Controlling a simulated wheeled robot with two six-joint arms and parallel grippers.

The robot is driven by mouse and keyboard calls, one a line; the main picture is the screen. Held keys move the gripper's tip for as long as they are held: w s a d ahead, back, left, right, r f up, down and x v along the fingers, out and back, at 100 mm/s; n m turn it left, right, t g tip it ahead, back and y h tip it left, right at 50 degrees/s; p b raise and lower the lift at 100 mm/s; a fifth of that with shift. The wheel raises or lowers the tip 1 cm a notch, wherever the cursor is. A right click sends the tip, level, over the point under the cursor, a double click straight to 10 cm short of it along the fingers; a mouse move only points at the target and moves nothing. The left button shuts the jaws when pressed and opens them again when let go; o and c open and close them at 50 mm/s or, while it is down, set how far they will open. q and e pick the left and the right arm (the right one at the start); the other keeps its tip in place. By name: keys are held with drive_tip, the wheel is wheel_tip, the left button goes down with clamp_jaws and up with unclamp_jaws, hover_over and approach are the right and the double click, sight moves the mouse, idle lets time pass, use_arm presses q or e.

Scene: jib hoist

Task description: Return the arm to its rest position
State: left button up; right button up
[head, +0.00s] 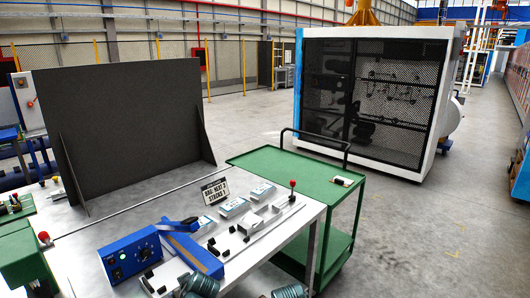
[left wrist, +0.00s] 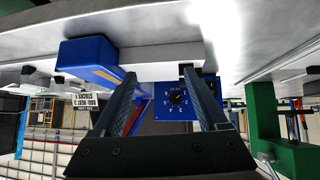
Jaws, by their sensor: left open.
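My left gripper (left wrist: 161,76) shows in the left wrist view, which is upside down. Its two ribbed fingers are apart with nothing visible held between them. The blue control box (left wrist: 172,103) with a black dial lies beyond the fingertips. The same control box (head: 130,252) stands on the near part of the metal table in the head view. A long blue bar (head: 193,254) lies to the right of the box; it also shows in the left wrist view (left wrist: 88,62).
The metal table (head: 120,215) carries a dark upright panel (head: 125,125), a small sign (head: 215,191) and several metal pieces. A green cart (head: 278,165) stands at its right. A mesh-fronted cabinet (head: 375,95) stands behind. Open floor (head: 440,235) lies at the right.

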use_arm(q)
drive_tip(key=s+d+f+m+g+h, duration=0.2)
drive_tip(key=s+d+m, duration=0.4)
drive_tip(key=d, duration=0.4)
drive_tip(key=s+d+f+m+g+h, duration=0.2)
drive_tip(key=s+d+f+m+g, duration=0.2)
drive_tip(key=s+d+m, duration=0.3)
drive_tip(key=s+d+g, duration=0.1)
drive_tip(key=s+d, duration=0.1)
drive_tip(key=d, duration=0.1)
drive_tip(key=shift+d+f+h, duration=0.15)
drive_tip(key=shift+f+h, duration=0.15)
drive_tip(key=shift+h, duration=0.1)
drive_tip(key=shift+w, duration=0.1)
